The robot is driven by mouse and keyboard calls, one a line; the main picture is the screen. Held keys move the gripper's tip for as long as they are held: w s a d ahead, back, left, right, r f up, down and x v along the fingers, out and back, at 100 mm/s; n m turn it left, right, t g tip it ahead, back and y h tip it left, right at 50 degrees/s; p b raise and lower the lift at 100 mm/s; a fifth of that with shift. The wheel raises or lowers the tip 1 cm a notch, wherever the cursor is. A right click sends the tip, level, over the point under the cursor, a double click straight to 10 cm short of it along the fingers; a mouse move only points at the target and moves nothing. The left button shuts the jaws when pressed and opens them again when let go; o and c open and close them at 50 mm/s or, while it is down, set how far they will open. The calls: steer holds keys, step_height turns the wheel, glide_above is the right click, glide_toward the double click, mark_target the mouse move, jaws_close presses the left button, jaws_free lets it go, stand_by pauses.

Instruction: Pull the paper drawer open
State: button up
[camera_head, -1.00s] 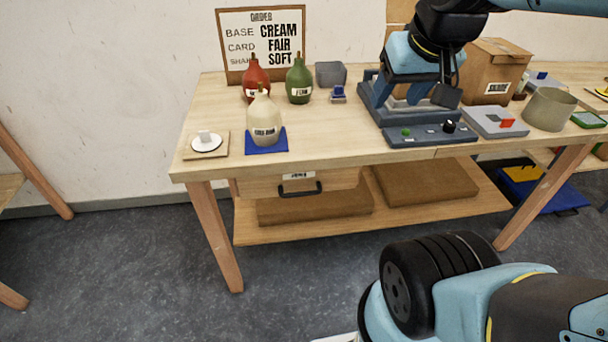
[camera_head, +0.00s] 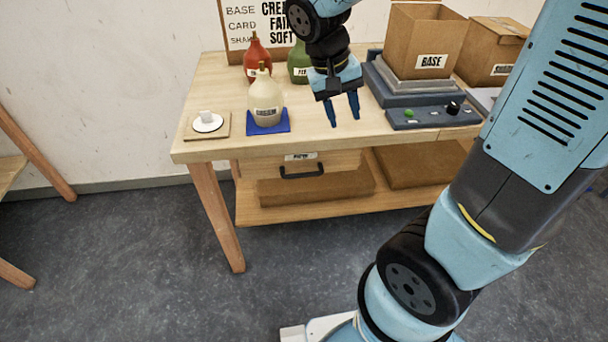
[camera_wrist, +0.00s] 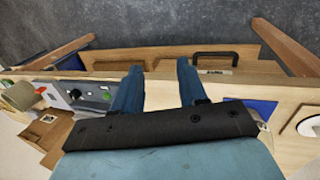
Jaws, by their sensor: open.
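The paper drawer (camera_head: 340,162) is a wooden front under the table top, with a dark bar handle (camera_head: 302,173) and a small label above it. It looks closed. In the wrist view the handle (camera_wrist: 215,55) shows beyond the table edge, upside down. My gripper (camera_head: 344,122) is open and empty, fingers pointing down, above the table top near its front edge. It is above and to the right of the handle and apart from it. In the wrist view my open fingers (camera_wrist: 160,72) point toward the table's front edge.
A cream bottle (camera_head: 265,103) stands on a blue mat (camera_head: 283,127) left of my gripper. Red (camera_head: 257,57) and green bottles (camera_head: 298,62) stand behind. A box labelled BASE (camera_head: 425,40) sits on a grey device (camera_head: 425,115) to the right. The floor before the drawer is clear.

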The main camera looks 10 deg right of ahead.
steer(key=w+a+f+n+h, duration=0.1)
steer(key=a+f+h, duration=0.3)
steer(key=f, duration=0.3)
steer(key=w+a+f+h, duration=0.2)
steer(key=a+f+h, duration=0.15)
steer(key=f, duration=0.45)
steer(key=n+t+h, duration=0.4)
steer(key=n+t, duration=0.2)
steer(key=t, duration=0.7)
glide_toward(304, 175)
steer(key=shift+t+y, duration=0.3)
steer(key=shift+y, duration=0.05)
steer(key=x, duration=1)
steer(key=shift+w+d+f, duration=0.15)
steer(key=shift+w+f, duration=0.05)
steer(key=shift+f, duration=0.05)
jaws_close()
